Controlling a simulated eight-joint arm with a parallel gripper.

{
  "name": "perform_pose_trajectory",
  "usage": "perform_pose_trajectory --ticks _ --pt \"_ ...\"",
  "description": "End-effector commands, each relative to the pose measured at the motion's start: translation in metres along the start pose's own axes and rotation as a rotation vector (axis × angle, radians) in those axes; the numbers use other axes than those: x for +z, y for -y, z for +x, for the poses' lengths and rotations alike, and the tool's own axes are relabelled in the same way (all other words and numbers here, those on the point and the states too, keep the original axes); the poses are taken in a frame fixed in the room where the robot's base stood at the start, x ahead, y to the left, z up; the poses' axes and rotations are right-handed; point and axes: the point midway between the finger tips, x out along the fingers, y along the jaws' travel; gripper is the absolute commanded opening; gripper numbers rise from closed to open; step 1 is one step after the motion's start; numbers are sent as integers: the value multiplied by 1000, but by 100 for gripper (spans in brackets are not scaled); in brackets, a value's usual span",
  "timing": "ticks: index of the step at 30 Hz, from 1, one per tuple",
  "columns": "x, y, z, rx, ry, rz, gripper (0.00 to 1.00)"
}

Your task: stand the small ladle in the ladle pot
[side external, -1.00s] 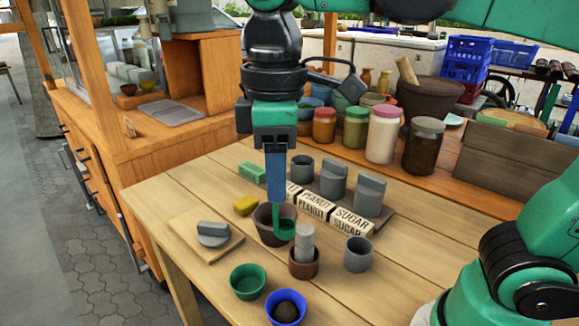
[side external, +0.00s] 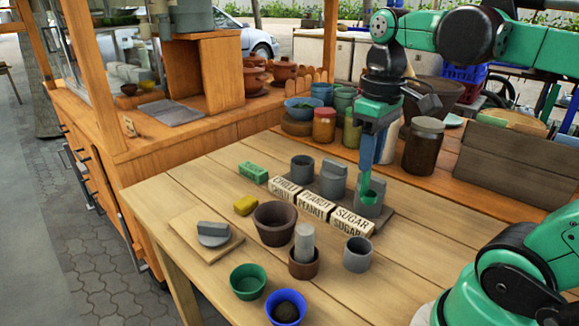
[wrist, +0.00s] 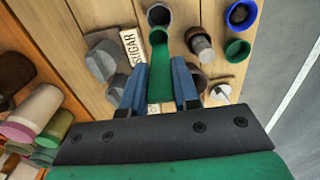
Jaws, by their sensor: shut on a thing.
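My gripper (side external: 366,160) is shut on the small green ladle (side external: 370,188), which hangs below the fingers. In the side view the ladle's bowl overlaps the grey container behind the SUGAR label, and it looks held above the table. The ladle also shows between the blue fingers in the wrist view (wrist: 159,60). An open, empty-looking grey cup (side external: 358,256), which looks like the ladle pot, stands upright on the table, nearer the side camera than the ladle. In the wrist view this cup (wrist: 158,13) is just beyond the ladle's end. The ladle is outside it.
Grey containers (side external: 334,180) stand behind CHILLI, PEANUT and SUGAR labels. A dark clay mortar (side external: 275,224), a pestle in a brown holder (side external: 303,262), a green bowl (side external: 248,281) and a blue bowl (side external: 287,307) stand left of the cup. Table right of the cup is clear.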

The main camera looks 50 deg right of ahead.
Motion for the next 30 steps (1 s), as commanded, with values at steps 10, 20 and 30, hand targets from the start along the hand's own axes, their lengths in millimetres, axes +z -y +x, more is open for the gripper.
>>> perform_pose_trajectory --ticks 10,20,30 --pt "0 0 24 0 0 -2 0" --pt "0 0 51 0 0 -3 0" --pt "1 0 81 0 0 -3 0"
